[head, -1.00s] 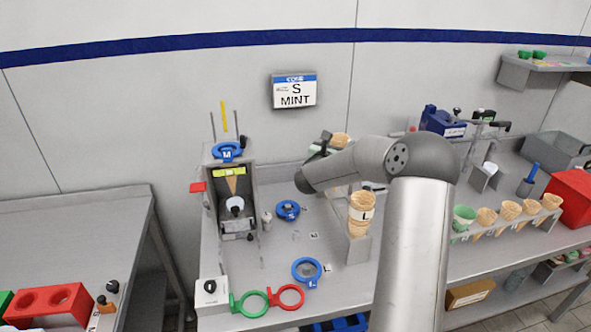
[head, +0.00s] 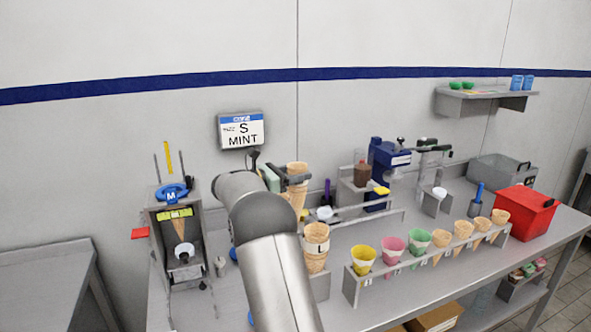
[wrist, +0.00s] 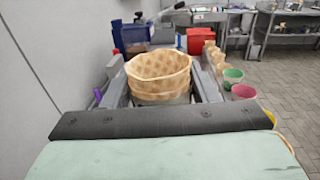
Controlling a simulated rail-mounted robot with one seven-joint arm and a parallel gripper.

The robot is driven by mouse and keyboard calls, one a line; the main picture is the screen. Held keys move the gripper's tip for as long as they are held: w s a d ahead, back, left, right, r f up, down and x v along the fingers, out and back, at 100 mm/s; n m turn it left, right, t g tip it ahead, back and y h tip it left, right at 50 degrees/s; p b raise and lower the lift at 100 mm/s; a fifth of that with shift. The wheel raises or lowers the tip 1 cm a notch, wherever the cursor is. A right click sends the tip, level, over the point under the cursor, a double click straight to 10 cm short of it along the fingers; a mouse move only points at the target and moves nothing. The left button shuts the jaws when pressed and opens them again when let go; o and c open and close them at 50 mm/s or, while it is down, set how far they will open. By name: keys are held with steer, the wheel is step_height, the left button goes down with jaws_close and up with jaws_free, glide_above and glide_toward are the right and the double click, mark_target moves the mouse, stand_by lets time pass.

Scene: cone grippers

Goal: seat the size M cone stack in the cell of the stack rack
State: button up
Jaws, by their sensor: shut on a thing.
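My gripper (head: 296,181) is shut on a stack of waffle cones (head: 297,171), held upright above the counter in front of the wall. In the wrist view the stack (wrist: 160,78) sits between the two fingers, with several rims nested. No size mark shows on it. The stack rack (head: 321,288) is a grey block at the counter's front, lower right of the gripper. A cone stack marked L (head: 316,250) stands in it. My arm hides the rack's left part, so I cannot see an M cell.
A cone holder (head: 430,265) with coloured and plain cones runs along the front right. Behind it are a grey topping rail (head: 375,213), a blue machine (head: 385,170) and a red bin (head: 525,212). A cone dispenser (head: 178,245) stands left. A sign (head: 241,131) reads S MINT.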

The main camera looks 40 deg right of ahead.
steer(key=shift+f+p, duration=1.05)
steer(key=shift+f, duration=4.35)
step_height(320, 180, down, 3)
steer(key=b, duration=0.5)
steer(key=shift+b, duration=0.55)
steer(key=o, duration=0.8)
steer(key=shift+o, duration=0.2)
